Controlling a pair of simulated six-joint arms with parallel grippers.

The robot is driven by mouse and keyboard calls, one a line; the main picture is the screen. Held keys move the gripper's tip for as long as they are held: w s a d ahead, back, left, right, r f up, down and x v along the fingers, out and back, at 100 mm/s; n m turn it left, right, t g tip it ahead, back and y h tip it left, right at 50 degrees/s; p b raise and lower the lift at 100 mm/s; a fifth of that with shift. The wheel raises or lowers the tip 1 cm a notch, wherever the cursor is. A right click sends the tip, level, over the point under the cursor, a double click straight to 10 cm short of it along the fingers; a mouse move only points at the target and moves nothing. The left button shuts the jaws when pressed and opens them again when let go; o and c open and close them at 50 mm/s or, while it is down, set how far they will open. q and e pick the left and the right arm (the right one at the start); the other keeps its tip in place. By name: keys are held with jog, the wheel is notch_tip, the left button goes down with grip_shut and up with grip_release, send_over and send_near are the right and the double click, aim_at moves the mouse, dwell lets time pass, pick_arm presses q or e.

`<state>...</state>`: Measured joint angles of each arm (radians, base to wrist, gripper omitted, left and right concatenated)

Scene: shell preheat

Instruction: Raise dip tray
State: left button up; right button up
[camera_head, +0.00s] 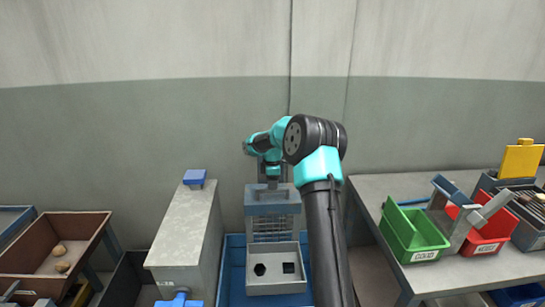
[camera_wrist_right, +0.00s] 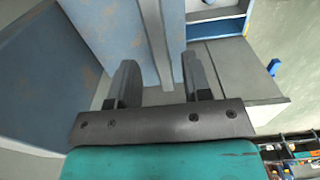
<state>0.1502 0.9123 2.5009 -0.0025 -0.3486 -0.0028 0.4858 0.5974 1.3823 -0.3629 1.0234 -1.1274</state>
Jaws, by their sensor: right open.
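My right gripper (camera_head: 272,184) reaches down over the blue-grey block (camera_head: 272,208) at the back of the middle station. In the right wrist view my right gripper (camera_wrist_right: 162,85) is open, its two dark fingers apart. A thin grey bar (camera_wrist_right: 157,45) runs between the fingers without visible contact on either side. A wire rack (camera_head: 268,230) shows under the block. A light grey box (camera_head: 262,288) with a hexagonal and a square hole stands in front of it. I cannot tell for certain which part is the dip tray. My left gripper is not in view.
A tall grey cabinet (camera_head: 183,235) stands left of the station. A brown bin (camera_head: 30,240) holds small round pieces at the far left. A green bin (camera_head: 410,240) and a red bin (camera_head: 480,245) sit on the right bench (camera_head: 375,195). My right arm hides part of the middle.

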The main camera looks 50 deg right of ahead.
notch_tip(320, 180, up, 15)
dwell(0.4)
dwell(0.9)
jog(key=w+a+f+m+y, duration=0.1)
jog(key=a+f+m, duration=0.1)
jog(key=a+f, duration=1.15)
jog(key=a+f+m+y, duration=0.2)
jog(key=a+f, duration=0.8)
jog(key=f, duration=0.6)
jog(key=s+a+f+m, duration=0.3)
jog(key=s+a+f, duration=0.7)
jog(key=a, duration=0.2)
jog(key=s+a+f+m, duration=0.1)
jog(key=s+a+m, duration=0.1)
jog(key=s, duration=0.4)
jog(key=s+a+f+m, duration=0.1)
jog(key=s+a+m, duration=0.1)
jog(key=s+a, duration=0.3)
jog(key=shift+s+f+t+y, duration=0.35)
jog(key=shift+s+t+y, duration=0.05)
jog(key=shift+s, duration=0.7)
